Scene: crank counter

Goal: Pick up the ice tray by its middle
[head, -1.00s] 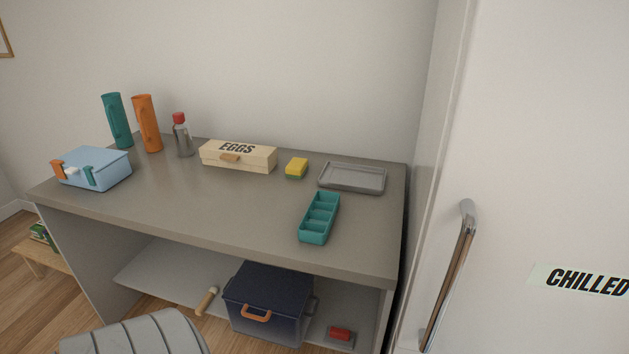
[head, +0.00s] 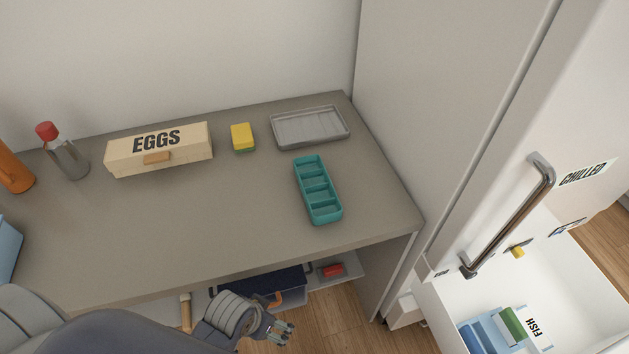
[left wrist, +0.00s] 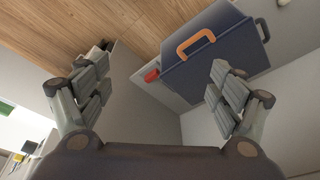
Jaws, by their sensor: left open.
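The teal ice tray (head: 318,190) lies on the grey counter (head: 230,210), near its right end, with its row of open compartments facing up. My left gripper (head: 287,331) is in front of the counter, below its top, well short of the tray and not touching it. In the left wrist view the left gripper (left wrist: 160,95) is open, with nothing between its fingers. The tray is not in the left wrist view. My right gripper is in neither view.
A grey shallow tray (head: 310,127) lies behind the ice tray. A yellow-green sponge (head: 242,137), an egg box (head: 160,150) and a red-capped bottle (head: 67,155) stand further left. A dark blue bin (left wrist: 215,55) sits below. The fridge handle (head: 510,217) is at right.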

